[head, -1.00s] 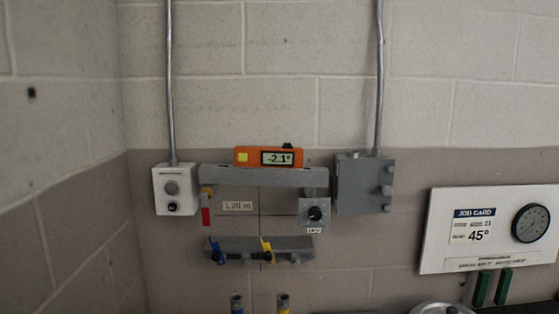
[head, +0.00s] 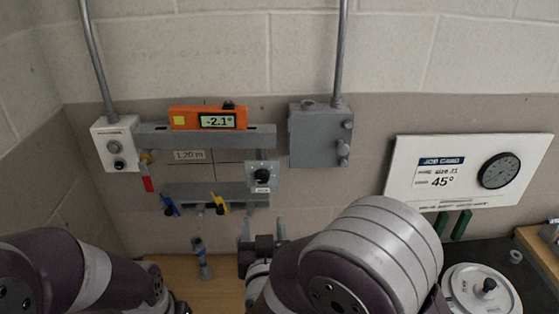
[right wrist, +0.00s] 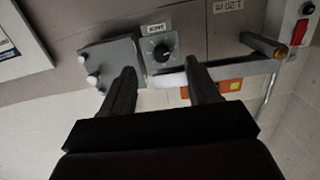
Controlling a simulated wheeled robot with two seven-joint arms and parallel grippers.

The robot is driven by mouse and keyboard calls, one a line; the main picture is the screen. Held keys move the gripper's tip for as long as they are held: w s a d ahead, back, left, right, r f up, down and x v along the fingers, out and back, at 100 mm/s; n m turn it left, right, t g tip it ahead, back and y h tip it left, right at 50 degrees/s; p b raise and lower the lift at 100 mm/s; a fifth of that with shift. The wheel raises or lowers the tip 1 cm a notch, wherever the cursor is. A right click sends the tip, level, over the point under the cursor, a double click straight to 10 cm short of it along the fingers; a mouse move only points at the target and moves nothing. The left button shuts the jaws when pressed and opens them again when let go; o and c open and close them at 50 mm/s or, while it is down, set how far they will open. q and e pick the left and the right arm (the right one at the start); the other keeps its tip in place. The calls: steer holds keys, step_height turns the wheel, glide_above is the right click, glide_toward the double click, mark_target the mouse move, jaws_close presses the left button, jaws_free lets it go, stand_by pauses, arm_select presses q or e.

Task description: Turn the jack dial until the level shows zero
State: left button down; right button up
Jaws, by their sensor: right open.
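The jack dial (head: 262,176) is a black knob on a grey plate at the right end of the beam. It also shows in the right wrist view (right wrist: 161,53), beneath an upside-down label. The orange level (head: 208,117) lies on the beam and reads -2.1°; part of it shows in the right wrist view (right wrist: 226,86). My right gripper (head: 263,228) is open and empty, below the dial in the head view. In the right wrist view, the dial appears between and beyond its fingertips (right wrist: 160,72), apart from them. My left arm shows at lower left; its gripper is not visible.
A grey junction box (head: 319,136) is right of the dial. A lower bar (head: 190,196) with blue and yellow clips runs beneath the beam. The job card board (head: 466,172) is at right.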

mark_target(262, 180)
steer(key=shift+t+h, duration=0.3)
steer(key=shift+t, duration=0.2)
steer(key=w+p, duration=0.2)
steer(key=w, duration=0.1)
steer(key=w+r+p, duration=0.1)
steer(key=w+p, duration=0.1)
steer(key=w, duration=0.2)
steer(key=w+r+p, duration=0.1)
steer(key=w, duration=0.3)
steer(key=shift+w+d+p, duration=0.1)
steer(key=shift+w+p, duration=0.1)
steer(key=shift+p, duration=0.2)
steer(key=shift+w+a, duration=0.15)
steer(key=shift+a, duration=0.05)
steer(key=shift+w, duration=0.15)
steer(key=shift+c, duration=0.5)
arm_select(q)
steer(key=r, duration=0.5)
steer(key=shift+s+a+r, duration=0.35)
arm_select(e)
steer(key=shift+f, duration=0.1)
steer(key=c, duration=0.9)
